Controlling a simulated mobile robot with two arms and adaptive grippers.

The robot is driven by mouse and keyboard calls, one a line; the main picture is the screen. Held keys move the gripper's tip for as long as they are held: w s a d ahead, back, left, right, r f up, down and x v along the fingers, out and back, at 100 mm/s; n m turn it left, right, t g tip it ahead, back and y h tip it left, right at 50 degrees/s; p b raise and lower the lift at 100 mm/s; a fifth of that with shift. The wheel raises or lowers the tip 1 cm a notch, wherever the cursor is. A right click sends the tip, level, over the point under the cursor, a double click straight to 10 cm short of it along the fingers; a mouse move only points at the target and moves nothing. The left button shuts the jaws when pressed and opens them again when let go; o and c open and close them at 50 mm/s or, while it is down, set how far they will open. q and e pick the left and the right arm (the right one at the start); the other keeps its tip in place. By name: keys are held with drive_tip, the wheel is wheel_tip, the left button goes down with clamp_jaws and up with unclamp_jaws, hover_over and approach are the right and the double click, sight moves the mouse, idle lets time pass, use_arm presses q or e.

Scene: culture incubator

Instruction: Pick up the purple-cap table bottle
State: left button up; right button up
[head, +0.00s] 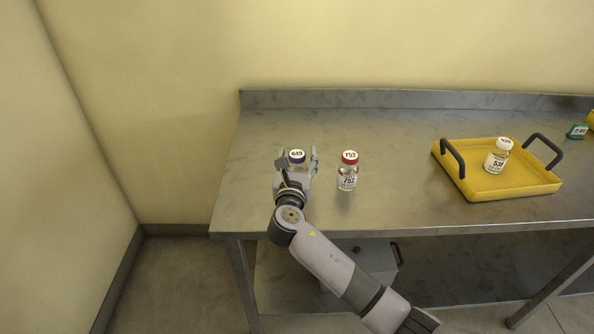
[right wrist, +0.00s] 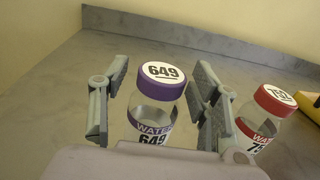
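The purple-cap bottle (head: 297,156) stands upright on the left part of the metal table, with 649 on its cap. My right gripper (head: 298,163) is open around it, one finger on each side. In the right wrist view the purple-cap bottle (right wrist: 158,98) stands between the two fingers of my right gripper (right wrist: 157,100), with a gap on both sides. The gripper's palm hides the bottle's lower part. My left gripper is not in view.
A red-cap bottle (head: 348,171) marked 752 stands just right of the gripper; it also shows in the right wrist view (right wrist: 266,117). A yellow tray (head: 463,180) with black handles holds a white-cap bottle (head: 498,156). The table (head: 400,125) is clear between the red-cap bottle and tray.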

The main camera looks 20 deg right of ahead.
drive_tip(key=c, duration=1.1)
drive_tip(key=shift+c, duration=0.2)
